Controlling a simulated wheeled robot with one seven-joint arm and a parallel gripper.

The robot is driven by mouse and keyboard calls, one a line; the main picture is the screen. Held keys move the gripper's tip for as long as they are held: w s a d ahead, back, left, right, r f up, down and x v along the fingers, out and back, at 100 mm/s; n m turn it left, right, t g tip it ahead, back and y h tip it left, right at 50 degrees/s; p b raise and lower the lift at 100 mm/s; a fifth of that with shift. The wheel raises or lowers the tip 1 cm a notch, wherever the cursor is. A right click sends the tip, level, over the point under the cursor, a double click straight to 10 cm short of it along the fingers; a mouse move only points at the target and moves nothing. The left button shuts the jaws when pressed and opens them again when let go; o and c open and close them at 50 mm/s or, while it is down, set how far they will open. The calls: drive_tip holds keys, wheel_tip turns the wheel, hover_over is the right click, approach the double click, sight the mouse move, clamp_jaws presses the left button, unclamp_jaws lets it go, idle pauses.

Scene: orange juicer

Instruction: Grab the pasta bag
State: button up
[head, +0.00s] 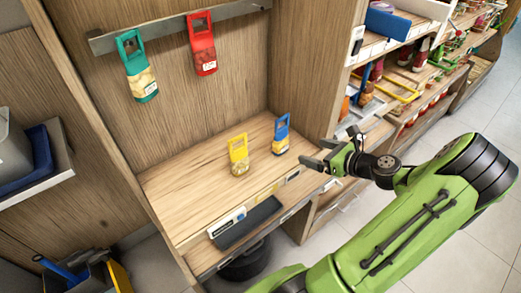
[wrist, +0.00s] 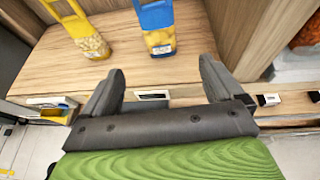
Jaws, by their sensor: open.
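Two bags with handle-shaped tops stand upright on the wooden shelf (head: 190,200): a yellow one (head: 239,157) and a blue one (head: 281,135). A green bag (head: 137,68) and a red bag (head: 202,45) hang on the rail above. Clear windows show pale contents that may be pasta; I cannot tell which is the pasta bag. My gripper (head: 315,154) is open and empty, to the right of the blue bag and apart from it. In the wrist view, the blue bag (wrist: 157,29) is beyond the gap between the fingers, and the yellow bag (wrist: 85,35) is further left.
The wooden side panel (head: 302,60) rises behind and right of the blue bag. A dark tray (head: 248,222) and price labels are at the shelf's front edge. Stocked shelves (head: 410,75) stand at the right. The shelf's left part is clear.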

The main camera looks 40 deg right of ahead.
sight(285, 142)
drive_tip(key=b+x, duration=0.4)
drive_tip(key=x, duration=1.2)
drive_tip(key=shift+s+a, duration=0.1)
drive_tip(key=shift+s, duration=0.1)
drive_tip(key=shift+c, duration=0.2)
drive_tip(key=c, duration=1)
